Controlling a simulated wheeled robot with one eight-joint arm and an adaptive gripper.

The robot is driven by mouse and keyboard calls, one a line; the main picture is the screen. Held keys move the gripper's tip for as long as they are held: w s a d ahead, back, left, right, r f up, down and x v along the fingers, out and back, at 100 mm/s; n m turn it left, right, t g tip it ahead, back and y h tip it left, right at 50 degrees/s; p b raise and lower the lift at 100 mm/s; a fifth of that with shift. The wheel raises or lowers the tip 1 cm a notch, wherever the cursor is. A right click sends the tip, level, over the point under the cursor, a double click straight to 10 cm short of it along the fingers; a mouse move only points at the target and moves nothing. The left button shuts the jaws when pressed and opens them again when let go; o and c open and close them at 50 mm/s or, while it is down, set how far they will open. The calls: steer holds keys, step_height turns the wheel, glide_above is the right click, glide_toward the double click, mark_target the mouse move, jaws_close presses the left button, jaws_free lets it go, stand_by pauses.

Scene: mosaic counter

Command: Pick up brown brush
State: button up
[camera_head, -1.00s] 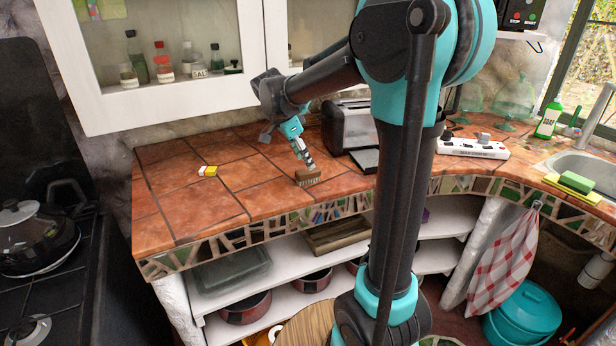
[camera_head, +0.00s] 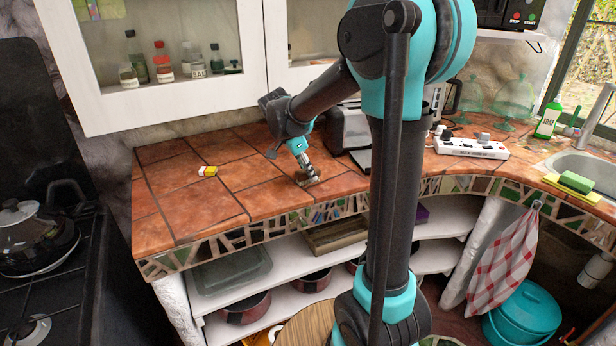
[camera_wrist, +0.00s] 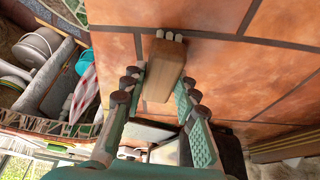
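The brown brush (camera_wrist: 165,68) is a wooden block with pale bristle tufts at its top end in the wrist view. It lies on the tiled counter near the front edge, and in the head view the gripper largely hides it. My gripper (camera_wrist: 163,88) reaches down over it, one finger on each side. The fingers are spread, with the block between the fingertips; the right fingertip looks very close to it, and I cannot tell if it touches. In the head view my gripper (camera_head: 306,175) is low at the counter.
A yellow-and-white block (camera_head: 208,171) lies on the counter to the left. A toaster (camera_head: 347,128) stands behind the gripper, with a white power strip (camera_head: 471,147) further right. White cabinets (camera_head: 175,100) hang above.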

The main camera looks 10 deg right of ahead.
jaws_close()
step_height(320, 180, up, 20)
stand_by(0.5)
